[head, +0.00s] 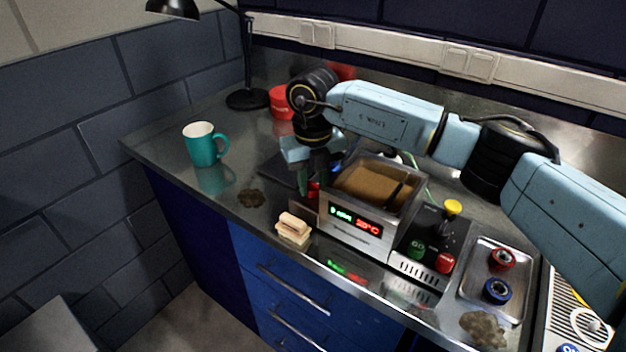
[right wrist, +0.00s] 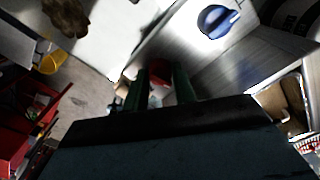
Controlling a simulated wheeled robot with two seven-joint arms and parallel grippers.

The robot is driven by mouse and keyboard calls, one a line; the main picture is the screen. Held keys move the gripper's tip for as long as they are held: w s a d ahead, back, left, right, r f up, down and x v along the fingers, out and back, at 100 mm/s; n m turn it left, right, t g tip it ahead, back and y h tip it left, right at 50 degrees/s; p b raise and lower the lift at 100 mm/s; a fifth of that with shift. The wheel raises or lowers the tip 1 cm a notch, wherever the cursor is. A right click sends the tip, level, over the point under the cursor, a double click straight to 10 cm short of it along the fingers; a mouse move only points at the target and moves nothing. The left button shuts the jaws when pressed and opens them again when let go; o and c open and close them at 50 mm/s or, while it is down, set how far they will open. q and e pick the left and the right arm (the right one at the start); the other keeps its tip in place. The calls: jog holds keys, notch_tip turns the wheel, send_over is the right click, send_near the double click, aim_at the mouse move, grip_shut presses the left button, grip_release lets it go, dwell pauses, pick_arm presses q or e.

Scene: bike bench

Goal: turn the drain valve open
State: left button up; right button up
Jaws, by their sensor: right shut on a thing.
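The drain valve's red handle (head: 313,190) is at the left side of the steel bath (head: 358,238), low down near the bench top. My right gripper (head: 315,182) reaches down beside the bath with its green fingers on either side of the red handle, shut on it. In the right wrist view the red handle (right wrist: 159,70) shows between the two fingers of my right gripper (right wrist: 159,88). The fingers hide part of the handle, so its exact angle cannot be told. My left gripper is not in view.
The bath holds brown liquid and has a lit display. A wooden brush (head: 294,229) and a brown rag (head: 251,197) lie in front, left of the bath. A teal mug (head: 203,146) stands at the left. A tray (head: 467,279) with red and blue parts is at the right.

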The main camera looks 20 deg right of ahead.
aim_at(313, 183)
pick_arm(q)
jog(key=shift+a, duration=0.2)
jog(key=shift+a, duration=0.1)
pick_arm(e)
jog(key=o, duration=1)
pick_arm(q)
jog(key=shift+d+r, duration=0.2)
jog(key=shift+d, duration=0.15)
pick_arm(e)
notch_tip(313, 183, up, 13)
jog(key=shift+r, duration=0.2)
